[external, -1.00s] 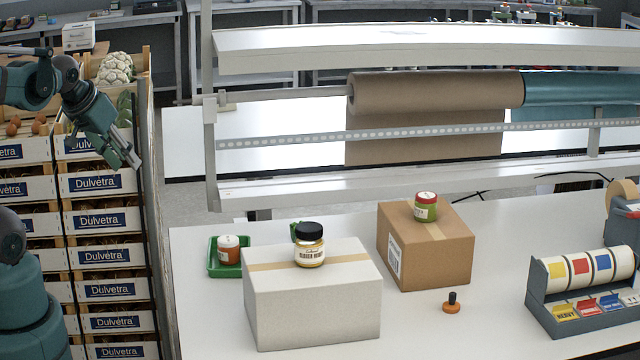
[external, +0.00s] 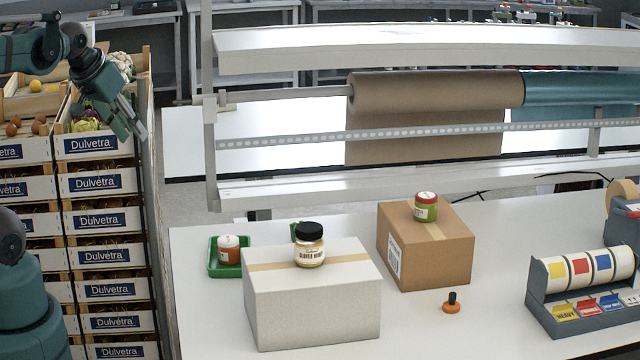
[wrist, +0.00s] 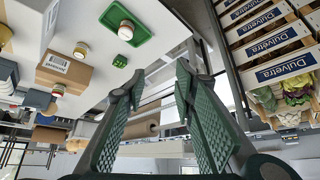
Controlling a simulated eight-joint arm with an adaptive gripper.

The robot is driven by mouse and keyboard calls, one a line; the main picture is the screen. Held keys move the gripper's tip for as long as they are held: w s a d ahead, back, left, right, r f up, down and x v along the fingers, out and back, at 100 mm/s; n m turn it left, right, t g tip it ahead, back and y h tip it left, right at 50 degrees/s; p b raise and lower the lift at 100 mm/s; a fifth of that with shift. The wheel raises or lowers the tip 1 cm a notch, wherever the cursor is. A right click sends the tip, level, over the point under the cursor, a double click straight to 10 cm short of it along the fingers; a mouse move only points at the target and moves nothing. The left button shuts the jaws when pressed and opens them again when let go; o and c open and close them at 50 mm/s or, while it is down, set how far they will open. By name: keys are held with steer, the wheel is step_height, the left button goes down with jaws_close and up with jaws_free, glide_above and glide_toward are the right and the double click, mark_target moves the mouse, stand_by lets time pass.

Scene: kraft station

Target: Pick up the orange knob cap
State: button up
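The orange knob cap (external: 452,303) is a small orange disc with a black knob standing up from it. It sits upright on the white table (external: 425,335), in front of the brown box. I cannot make it out surely in the wrist view. My gripper (external: 139,132) is at the upper left, above the stacked crates and left of the table, far from the cap. In the wrist view my gripper (wrist: 160,84) has its two green fingers spread apart, with nothing between them.
A white box (external: 315,305) carries a honey jar (external: 309,252). A brown box (external: 430,255) carries a green jar (external: 426,208). A green tray (external: 225,270) holds a red jar (external: 229,254). A label dispenser (external: 580,290) stands right of the cap. Produce crates (external: 92,182) stand at left.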

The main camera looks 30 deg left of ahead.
steer(key=w+d+r+m+g+h, duration=0.1)
steer(key=w+d+r+m, duration=0.3)
steer(key=w+d, duration=0.55)
steer(key=w+d+r+m+g+h, duration=0.1)
steer(key=w+d+r+m, duration=0.1)
steer(key=w+d+r, duration=0.5)
steer(key=m+g, duration=0.4)
steer(key=m, duration=0.5)
glide_above(453, 293)
steer(key=a, duration=0.1)
steer(key=s+a+f+x, duration=0.1)
steer(key=a+x, duration=0.1)
steer(key=x, duration=1.1)
steer(key=a+x, duration=0.2)
steer(key=x, duration=0.9)
steer(key=s+a+f+x, duration=0.1)
steer(key=a+x, duration=0.1)
steer(key=x, duration=0.8)
steer(key=shift+s+a+f, duration=0.3)
steer(key=shift+a+f, duration=0.05)
steer(key=shift+a, duration=0.05)
steer(key=shift+f, duration=0.1)
steer(key=shift+x, duration=1.2)
